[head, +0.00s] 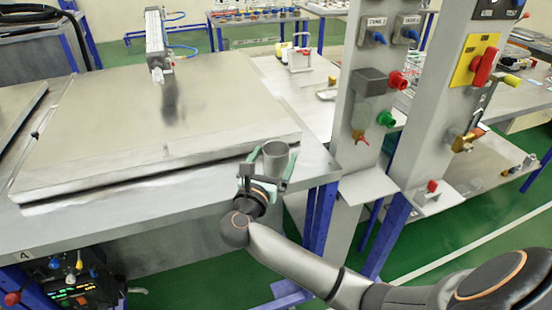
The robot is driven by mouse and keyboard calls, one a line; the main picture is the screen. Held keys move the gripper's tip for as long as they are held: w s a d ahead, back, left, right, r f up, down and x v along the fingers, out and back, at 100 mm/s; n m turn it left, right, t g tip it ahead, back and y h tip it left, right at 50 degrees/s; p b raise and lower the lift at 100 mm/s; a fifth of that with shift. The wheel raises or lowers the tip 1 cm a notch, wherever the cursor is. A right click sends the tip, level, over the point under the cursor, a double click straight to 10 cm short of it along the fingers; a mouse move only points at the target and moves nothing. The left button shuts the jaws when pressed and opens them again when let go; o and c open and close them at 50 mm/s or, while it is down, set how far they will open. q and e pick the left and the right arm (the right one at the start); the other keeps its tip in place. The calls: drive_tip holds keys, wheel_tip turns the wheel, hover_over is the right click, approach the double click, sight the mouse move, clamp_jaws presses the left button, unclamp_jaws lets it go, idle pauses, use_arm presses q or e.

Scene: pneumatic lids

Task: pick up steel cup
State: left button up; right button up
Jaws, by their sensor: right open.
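The steel cup (275,159) is a grey cylinder standing upright near the right front corner of the metal table. My right gripper (267,172) is at the cup, with its green-tipped fingers open. One finger shows to the left of the cup and the other to its right. I cannot tell whether either finger touches the cup. The lower part of the cup is hidden by the gripper. My left gripper is not in view.
A large metal lid (110,110) lies behind and left of the cup, with a pneumatic cylinder (155,40) above it. A grey post (362,80) with red and green knobs stands to the right. The table's front edge is close to the cup.

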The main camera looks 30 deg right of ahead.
drive_tip(key=shift+x, duration=1.45)
drive_tip(key=shift+c, duration=0.4)
drive_tip(key=shift+r, duration=0.1)
drive_tip(key=c, duration=1.2)
